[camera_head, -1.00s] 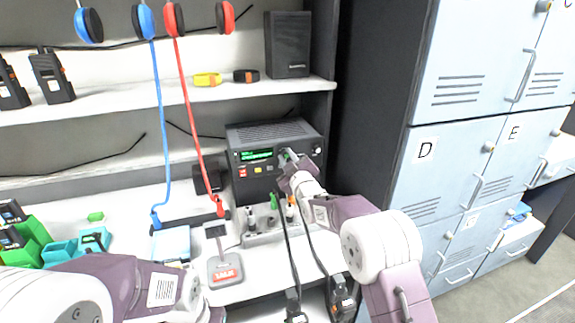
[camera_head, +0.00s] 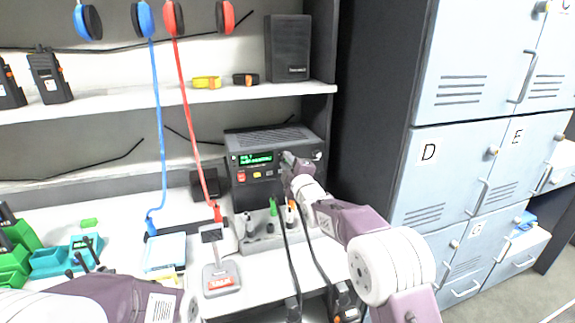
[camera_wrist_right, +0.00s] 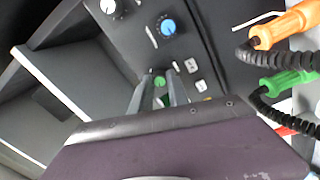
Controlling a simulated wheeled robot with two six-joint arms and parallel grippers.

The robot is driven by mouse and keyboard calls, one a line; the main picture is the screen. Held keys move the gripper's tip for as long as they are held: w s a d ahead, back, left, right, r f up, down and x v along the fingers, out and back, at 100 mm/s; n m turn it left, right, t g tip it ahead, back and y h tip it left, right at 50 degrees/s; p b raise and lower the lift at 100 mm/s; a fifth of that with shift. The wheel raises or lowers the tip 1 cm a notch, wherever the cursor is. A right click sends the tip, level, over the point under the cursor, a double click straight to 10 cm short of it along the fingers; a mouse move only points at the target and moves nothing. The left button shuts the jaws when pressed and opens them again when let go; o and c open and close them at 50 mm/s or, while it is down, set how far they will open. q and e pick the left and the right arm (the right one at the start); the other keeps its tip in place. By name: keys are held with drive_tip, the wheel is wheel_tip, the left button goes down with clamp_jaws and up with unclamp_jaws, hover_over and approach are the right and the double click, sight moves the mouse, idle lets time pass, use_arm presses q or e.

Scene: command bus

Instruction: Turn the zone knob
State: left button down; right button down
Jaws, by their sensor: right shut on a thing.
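The black radio unit (camera_head: 248,187) with a lit green display (camera_head: 256,158) stands on the counter below the shelf. My right gripper (camera_head: 286,157) is at the right part of its front panel, covering some controls. In the right wrist view, my right gripper (camera_wrist_right: 160,88) has its two fingers on either side of a small green knob (camera_wrist_right: 159,80) and is shut on it. A larger blue knob (camera_wrist_right: 167,27) and a white knob (camera_wrist_right: 108,6) are farther along the panel. I cannot read which knob is the zone knob. My left gripper is out of view.
A charger base with several handles and black coiled cords (camera_head: 268,240) sits just below the radio. A grey desk microphone (camera_head: 220,270) stands left of it. A red headset cord (camera_head: 190,110) hangs left of the radio. Grey lockers (camera_head: 450,170) are at right.

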idle(0.4)
drive_tip(key=c, duration=1.3)
unclamp_jaws()
drive_tip(key=v, duration=0.9)
drive_tip(key=shift+b, duration=0.4)
